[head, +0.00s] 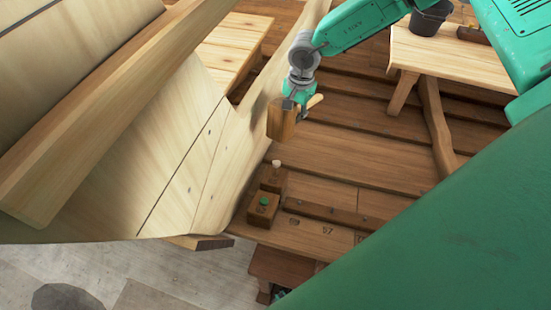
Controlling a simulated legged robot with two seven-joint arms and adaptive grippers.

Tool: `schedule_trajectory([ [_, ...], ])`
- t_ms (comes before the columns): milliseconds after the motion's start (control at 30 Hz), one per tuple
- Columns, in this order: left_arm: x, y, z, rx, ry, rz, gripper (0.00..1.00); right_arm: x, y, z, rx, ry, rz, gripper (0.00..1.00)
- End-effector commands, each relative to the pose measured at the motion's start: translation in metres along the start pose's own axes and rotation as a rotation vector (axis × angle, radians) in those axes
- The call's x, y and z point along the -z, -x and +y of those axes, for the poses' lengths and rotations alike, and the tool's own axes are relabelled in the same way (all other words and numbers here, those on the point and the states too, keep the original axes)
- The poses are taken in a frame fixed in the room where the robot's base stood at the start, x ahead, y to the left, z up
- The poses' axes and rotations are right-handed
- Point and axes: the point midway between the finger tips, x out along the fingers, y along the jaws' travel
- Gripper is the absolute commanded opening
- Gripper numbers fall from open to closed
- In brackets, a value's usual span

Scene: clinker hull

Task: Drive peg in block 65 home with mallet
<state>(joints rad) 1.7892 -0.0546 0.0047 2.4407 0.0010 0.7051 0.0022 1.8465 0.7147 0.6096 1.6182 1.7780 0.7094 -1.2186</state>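My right gripper (298,95), on the green arm coming in from the upper right, is shut on a wooden mallet. The mallet's head (281,120) hangs at the left of the gripper, and a short pale piece of handle shows to its right. Below it, close to the pale hull planking, stand two small dark wooden blocks. The rear block (271,183) has a pale peg (276,164) standing up from it. The front block (262,210) has a green round top (263,201). The mallet head is apart from both. Block numbers are not readable. My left gripper is not in view.
Pale hull planks (185,150) rise on the left. Dark floorboards (340,165) with raised battens lie right of the blocks, some with painted numbers. A light bench (450,62) with a dark bucket (430,18) stands at upper right.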

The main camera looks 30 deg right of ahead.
Motion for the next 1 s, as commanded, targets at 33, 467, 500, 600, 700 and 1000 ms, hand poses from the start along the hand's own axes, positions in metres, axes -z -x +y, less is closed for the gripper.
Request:
schedule_trajectory([
  [33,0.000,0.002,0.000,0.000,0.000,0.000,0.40,0.000,0.001,0.000,0.001,0.000,-0.001,0.00],
  [467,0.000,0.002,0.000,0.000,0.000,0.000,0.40,0.000,0.001,-0.001,0.002,0.000,0.000,0.00],
  [500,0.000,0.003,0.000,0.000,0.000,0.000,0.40,0.000,0.001,-0.001,0.002,0.000,0.000,0.00],
  [600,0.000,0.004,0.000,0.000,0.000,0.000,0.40,0.000,0.001,-0.002,0.003,0.000,0.000,0.00],
  [700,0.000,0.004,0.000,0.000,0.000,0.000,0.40,0.000,0.001,-0.002,0.003,0.001,0.001,0.00],
  [1000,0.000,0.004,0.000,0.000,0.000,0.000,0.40,-0.021,-0.065,0.016,-0.017,0.008,-0.005,0.00],
])
